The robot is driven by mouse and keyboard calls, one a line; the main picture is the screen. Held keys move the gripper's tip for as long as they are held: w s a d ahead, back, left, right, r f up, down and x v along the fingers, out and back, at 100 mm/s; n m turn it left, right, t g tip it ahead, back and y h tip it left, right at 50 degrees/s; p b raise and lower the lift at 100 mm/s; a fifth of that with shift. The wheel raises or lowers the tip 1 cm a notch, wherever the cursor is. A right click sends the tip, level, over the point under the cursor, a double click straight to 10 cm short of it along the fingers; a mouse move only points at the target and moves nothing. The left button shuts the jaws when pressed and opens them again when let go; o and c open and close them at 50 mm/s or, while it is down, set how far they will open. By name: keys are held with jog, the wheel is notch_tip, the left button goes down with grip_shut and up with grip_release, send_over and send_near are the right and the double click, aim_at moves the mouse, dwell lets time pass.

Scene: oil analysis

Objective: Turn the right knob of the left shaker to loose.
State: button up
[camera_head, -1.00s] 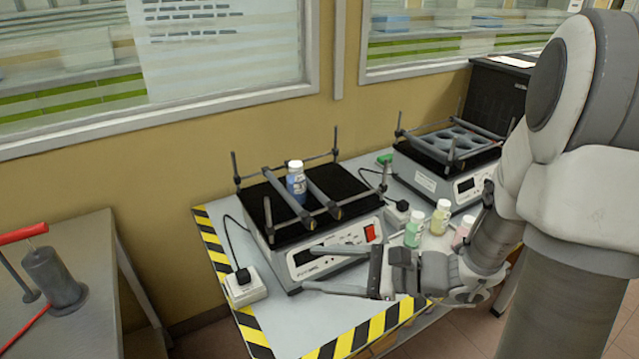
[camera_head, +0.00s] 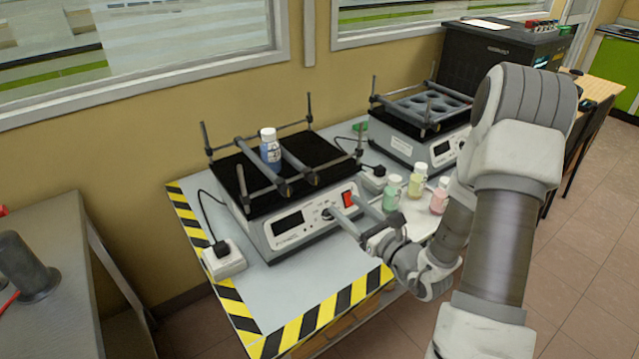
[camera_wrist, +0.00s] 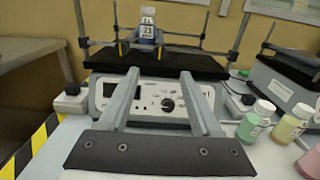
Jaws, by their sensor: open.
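The left shaker (camera_head: 287,227) has a black platform, a front panel and posts with grey clamp bars. A blue bottle (camera_head: 270,150) stands upright between two bars. Two dark knobs sit at the bars' front ends: the left knob (camera_head: 283,189) and the right knob (camera_head: 312,178). In the wrist view the right knob (camera_wrist: 160,52) shows above the panel, beside the left knob (camera_wrist: 125,50). My gripper (camera_head: 345,205) is open and empty, its fingers pointing at the shaker's front, below and in front of the right knob. In the wrist view its fingertips (camera_wrist: 159,74) are spread across the panel.
A second shaker (camera_head: 404,152) stands to the right at the back. Green (camera_head: 391,195), yellow (camera_head: 417,180) and pink (camera_head: 439,197) bottles stand right of my gripper. A power socket (camera_head: 223,262) lies left. The striped table front is clear.

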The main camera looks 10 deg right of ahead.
aim_at(316, 180)
jog(key=x, duration=1.1)
jog(key=shift+w+a, duration=0.1)
jog(key=shift+w, duration=0.1)
grip_shut()
